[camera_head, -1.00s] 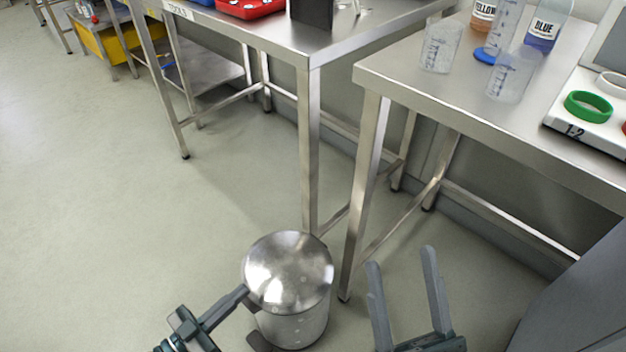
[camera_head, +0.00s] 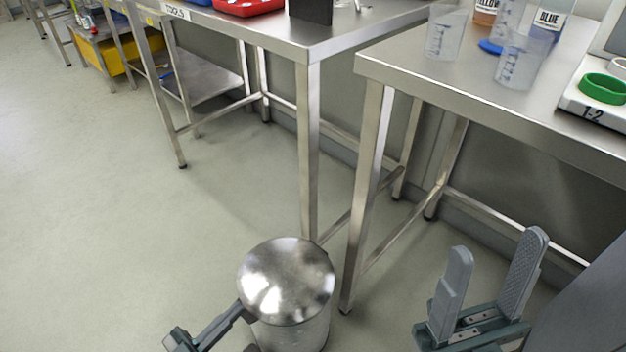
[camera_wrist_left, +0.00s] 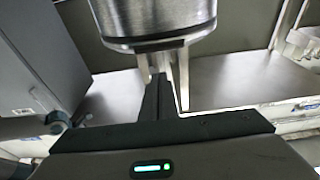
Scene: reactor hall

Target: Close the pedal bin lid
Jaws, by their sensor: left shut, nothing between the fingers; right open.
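The pedal bin (camera_head: 298,335) is a steel cylinder standing on the floor at the bottom middle of the head view. Its domed lid (camera_head: 287,280) lies level over the body and looks shut. My left gripper (camera_head: 238,309) is shut and empty, its tip at the left side of the bin near the lid's rim; I cannot tell if it touches. In the left wrist view the shut fingers (camera_wrist_left: 160,88) point at a round steel part of the bin (camera_wrist_left: 150,18). My right gripper (camera_head: 497,268) is open and empty, to the right of the bin.
A steel table (camera_head: 262,38) stands behind the bin, and another steel table (camera_head: 450,85) with beakers, bottles and a green ring stands at the right. Their legs rise close behind the bin. The floor (camera_head: 120,220) to the left is clear.

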